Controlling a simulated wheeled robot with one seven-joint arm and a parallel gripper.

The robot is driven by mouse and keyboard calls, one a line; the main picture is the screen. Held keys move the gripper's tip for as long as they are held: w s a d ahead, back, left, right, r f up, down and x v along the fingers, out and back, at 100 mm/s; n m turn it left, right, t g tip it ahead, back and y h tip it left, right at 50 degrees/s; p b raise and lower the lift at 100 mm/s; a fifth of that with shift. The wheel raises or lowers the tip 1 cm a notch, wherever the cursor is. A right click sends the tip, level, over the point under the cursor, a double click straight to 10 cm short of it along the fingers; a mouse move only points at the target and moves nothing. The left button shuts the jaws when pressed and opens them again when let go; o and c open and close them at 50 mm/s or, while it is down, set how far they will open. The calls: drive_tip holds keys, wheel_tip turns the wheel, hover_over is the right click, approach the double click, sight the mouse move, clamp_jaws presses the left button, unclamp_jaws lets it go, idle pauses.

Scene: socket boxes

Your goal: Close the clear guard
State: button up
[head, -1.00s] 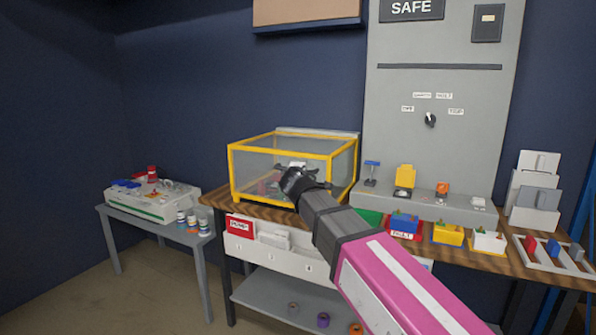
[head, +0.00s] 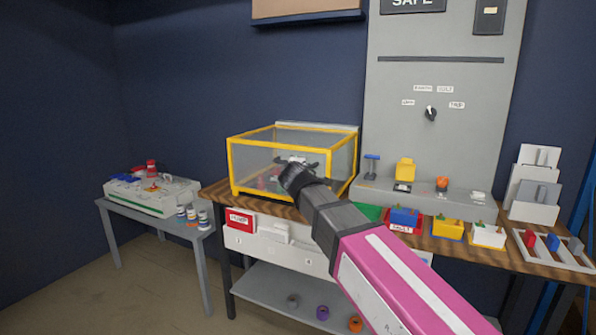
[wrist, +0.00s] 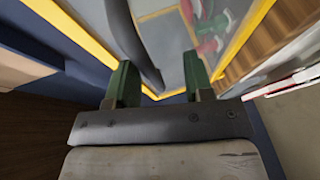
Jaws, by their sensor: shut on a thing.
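The clear guard (head: 250,165) is a see-through box with yellow edges on the wooden bench. Its yellow frame looks squared and level, with its lower edge at the bench top. My gripper (head: 296,170) is at the guard's front, right of its middle, and the dark wrist hides part of the front panel. In the wrist view my green fingers (wrist: 157,68) stand a little apart, with a dark grey bar (wrist: 146,45) between them. Clear panel and yellow edging lie just beyond. The exact contact is hard to see. Red and green items show through the panel.
A grey panel (head: 440,110) with a knob stands behind the bench, right of the guard. Small coloured bins (head: 447,231) line the bench's front right. A grey side table (head: 155,224) with a kit stands left. Floor at lower left is clear.

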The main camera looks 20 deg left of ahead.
drive_tip(key=v, duration=1)
drive_tip(key=shift+s+d, duration=0.1)
drive_tip(key=shift+s, duration=0.05)
